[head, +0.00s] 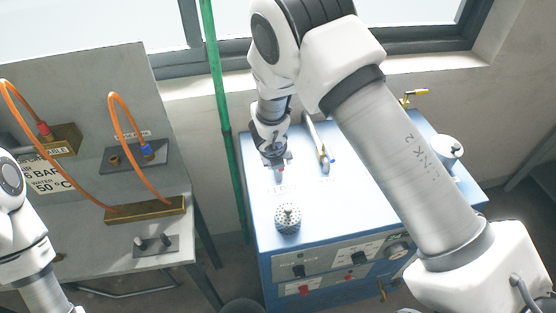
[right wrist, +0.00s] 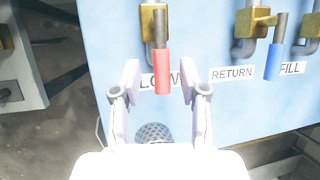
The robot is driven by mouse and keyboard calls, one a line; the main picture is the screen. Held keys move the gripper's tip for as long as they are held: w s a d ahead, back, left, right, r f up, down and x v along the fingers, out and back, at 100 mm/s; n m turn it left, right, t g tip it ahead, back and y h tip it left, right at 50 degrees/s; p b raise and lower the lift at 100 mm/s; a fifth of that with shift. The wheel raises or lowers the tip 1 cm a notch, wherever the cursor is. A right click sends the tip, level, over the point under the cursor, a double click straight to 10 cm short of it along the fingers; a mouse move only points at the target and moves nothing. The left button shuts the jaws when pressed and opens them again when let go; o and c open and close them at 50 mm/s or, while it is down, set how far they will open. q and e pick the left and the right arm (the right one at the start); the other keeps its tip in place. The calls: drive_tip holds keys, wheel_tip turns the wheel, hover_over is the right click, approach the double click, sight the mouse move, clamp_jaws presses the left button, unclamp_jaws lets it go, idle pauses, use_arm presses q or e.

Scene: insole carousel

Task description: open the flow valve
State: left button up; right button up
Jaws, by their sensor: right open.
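The flow valve is a brass body (right wrist: 150,22) with a red-sleeved lever (right wrist: 162,70) pointing down the picture in the right wrist view. A label beneath it reads "LOW", its first letter hidden, likely FLOW. My right gripper (right wrist: 159,75) is open, one finger to each side of the red lever, with a gap on both sides. I cannot tell how deep the lever sits between the fingers. In the head view my right gripper (head: 276,165) points down over the blue unit's left part and mostly hides the flow valve. My left gripper is out of view.
A perforated metal knob (head: 288,217) sits on the blue unit (head: 262,235). A grey bench with orange hoses (head: 128,125) and a green pipe (head: 215,80) are left.

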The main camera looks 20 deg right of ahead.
drive_tip(key=v, duration=0.7)
drive_tip(key=shift+r, duration=0.25)
drive_tip(key=shift+s+a+f, duration=0.1)
